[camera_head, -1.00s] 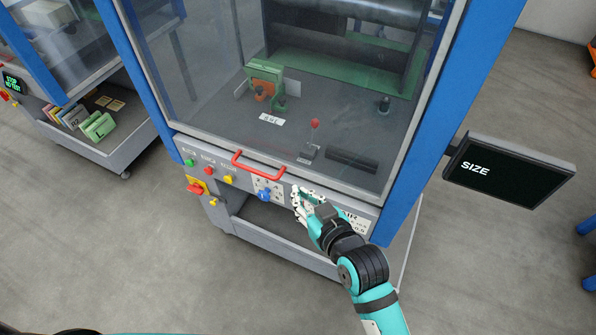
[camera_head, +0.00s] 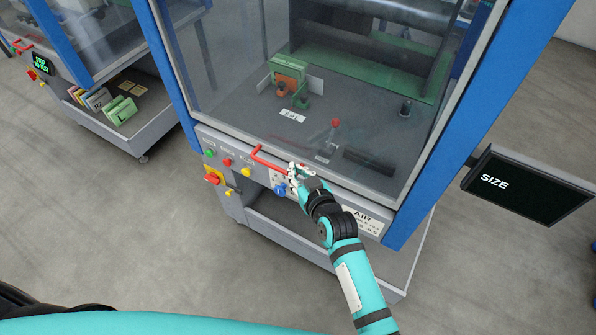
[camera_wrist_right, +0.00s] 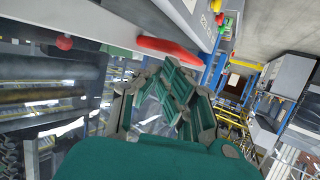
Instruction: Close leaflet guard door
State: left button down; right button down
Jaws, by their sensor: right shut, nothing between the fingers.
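The leaflet guard door (camera_head: 255,125) is a large clear panel in a blue-framed machine. It hangs down over the machine front, its lower edge close to the control panel; whether it is fully shut is hard to tell. A red bar handle (camera_head: 262,158) runs along its lower edge. My right gripper (camera_head: 294,172) is shut and empty at the right end of the handle, partly covering it. In the right wrist view, the red handle (camera_wrist_right: 165,48) lies just beyond the gripper's fingers (camera_wrist_right: 178,92); contact is unclear. My left gripper is out of view.
The control panel (camera_head: 218,151) below the door carries coloured buttons and a blue knob (camera_head: 280,189). A black SIZE screen (camera_head: 528,187) sticks out at right. A second machine (camera_head: 90,60) stands at left. Open floor (camera_head: 110,230) lies in front.

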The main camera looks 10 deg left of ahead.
jog(key=shift+f, duration=0.1)
notch_tip(320, 180, down, 5)
jog(key=b, duration=0.3)
jog(key=shift+f, duration=0.2)
jog(key=shift+r, duration=0.15)
